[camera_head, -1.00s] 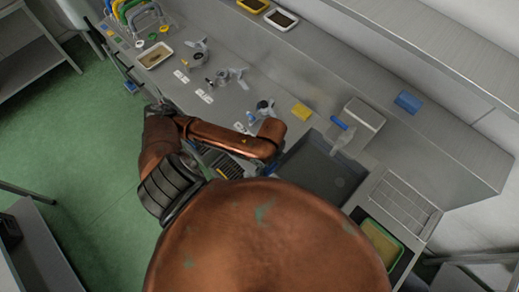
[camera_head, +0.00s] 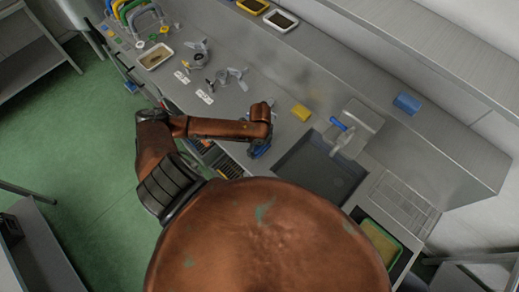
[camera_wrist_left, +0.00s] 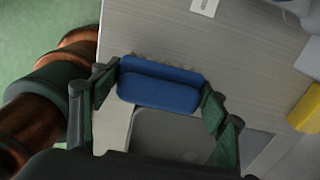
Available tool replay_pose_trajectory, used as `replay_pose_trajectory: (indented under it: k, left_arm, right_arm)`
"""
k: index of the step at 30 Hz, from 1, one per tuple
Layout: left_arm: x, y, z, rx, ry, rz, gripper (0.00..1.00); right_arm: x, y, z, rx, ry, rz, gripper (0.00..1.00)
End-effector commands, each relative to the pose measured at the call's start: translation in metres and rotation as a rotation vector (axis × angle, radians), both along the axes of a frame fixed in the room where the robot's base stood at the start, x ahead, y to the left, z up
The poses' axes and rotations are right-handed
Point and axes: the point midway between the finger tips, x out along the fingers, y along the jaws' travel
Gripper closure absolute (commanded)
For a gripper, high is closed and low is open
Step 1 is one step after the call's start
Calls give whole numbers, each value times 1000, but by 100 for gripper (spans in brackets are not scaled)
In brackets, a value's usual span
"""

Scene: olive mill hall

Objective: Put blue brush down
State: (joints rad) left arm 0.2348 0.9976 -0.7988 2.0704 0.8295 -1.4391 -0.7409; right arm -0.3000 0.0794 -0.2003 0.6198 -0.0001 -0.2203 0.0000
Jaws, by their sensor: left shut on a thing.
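The blue brush (camera_wrist_left: 160,85) is held across the fingers of my left gripper (camera_wrist_left: 160,88). Its rounded blue body faces the wrist camera, and a thin line of tan bristles shows along its far edge. In the head view, the blue brush (camera_head: 258,152) shows below the end of my left arm, by the counter's front edge and left of the sink. My left gripper (camera_head: 262,146) is partly hidden there by the arm. I cannot tell whether the brush touches the counter. My right gripper is not in view.
The grey sink (camera_head: 318,172) is just right of the gripper, with a blue-levered tap (camera_head: 340,125) behind it. A yellow sponge (camera_head: 301,112) lies on the counter (camera_head: 235,100). White cards (camera_head: 205,96) and grey fittings (camera_head: 232,76) lie further left. A blue block (camera_head: 407,102) sits at the back.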

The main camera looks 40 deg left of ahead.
Motion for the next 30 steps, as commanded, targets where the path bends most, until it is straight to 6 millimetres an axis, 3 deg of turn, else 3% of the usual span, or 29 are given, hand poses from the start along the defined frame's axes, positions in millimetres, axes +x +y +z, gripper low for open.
replay_pose_trajectory:
  k: [9, 20, 21, 28, 30]
  left_arm:
    - [3, 5, -35, 1, 0, 0, 59]
    - [3, 5, -39, 1, 0, -1, 59]
    - [3, 5, -39, 1, 0, -1, 31]
    - [3, 4, -39, 1, 0, -1, 15]
    - [3, 4, -39, 1, 0, -1, 15]
  right_arm:
    - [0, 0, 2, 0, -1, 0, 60]
    - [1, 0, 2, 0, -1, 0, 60]
    - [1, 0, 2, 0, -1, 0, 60]
    - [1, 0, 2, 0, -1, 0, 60]
    - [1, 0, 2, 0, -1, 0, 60]
